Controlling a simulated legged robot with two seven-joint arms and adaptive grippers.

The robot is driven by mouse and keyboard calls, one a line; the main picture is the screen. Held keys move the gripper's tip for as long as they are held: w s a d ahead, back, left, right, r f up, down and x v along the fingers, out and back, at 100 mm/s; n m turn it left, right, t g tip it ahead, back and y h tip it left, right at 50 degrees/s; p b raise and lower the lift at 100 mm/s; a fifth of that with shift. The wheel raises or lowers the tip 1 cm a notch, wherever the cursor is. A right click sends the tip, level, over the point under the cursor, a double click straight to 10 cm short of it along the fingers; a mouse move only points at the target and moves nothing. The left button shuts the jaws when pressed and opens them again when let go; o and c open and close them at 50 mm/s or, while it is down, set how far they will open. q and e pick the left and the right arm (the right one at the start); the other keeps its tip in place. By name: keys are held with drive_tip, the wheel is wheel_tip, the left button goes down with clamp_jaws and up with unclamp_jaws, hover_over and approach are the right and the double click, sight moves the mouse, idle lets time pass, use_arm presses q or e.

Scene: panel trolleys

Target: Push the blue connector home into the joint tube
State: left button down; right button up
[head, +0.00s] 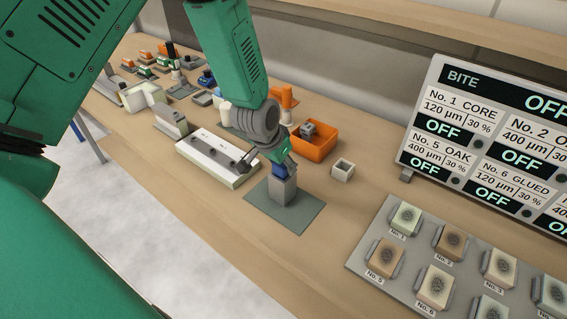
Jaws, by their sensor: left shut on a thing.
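The joint tube (284,190) is a light grey upright block standing on a dark grey mat (262,206) in the middle of the head view. The blue connector (279,171) shows as a small blue band right at the tube's top. Its upper part is hidden by the gripper, and I cannot tell how deep it sits in the tube. My left gripper (278,158) comes down from above, directly over the tube, and is shut on the blue connector. My right gripper is not in view.
A white fixture block (205,155) stands just left of the mat. An orange bin (318,144) and a small pale open box (342,170) are behind and right. A sample board (365,265) and a BITE sign (440,72) fill the right. The bench front is clear.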

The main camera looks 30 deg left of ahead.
use_arm(q)
drive_tip(key=shift+f, duration=0.35)
drive_tip(key=c, duration=0.9)
unclamp_jaws()
drive_tip(key=shift+r, duration=0.1)
drive_tip(key=p+v, duration=0.4)
drive_tip(key=v, duration=0.1)
drive_tip(key=shift+r, duration=0.25)
drive_tip(key=shift+p+v, duration=0.35)
drive_tip(key=shift+v, duration=0.9)
drive_tip(key=shift+s+f, duration=0.15)
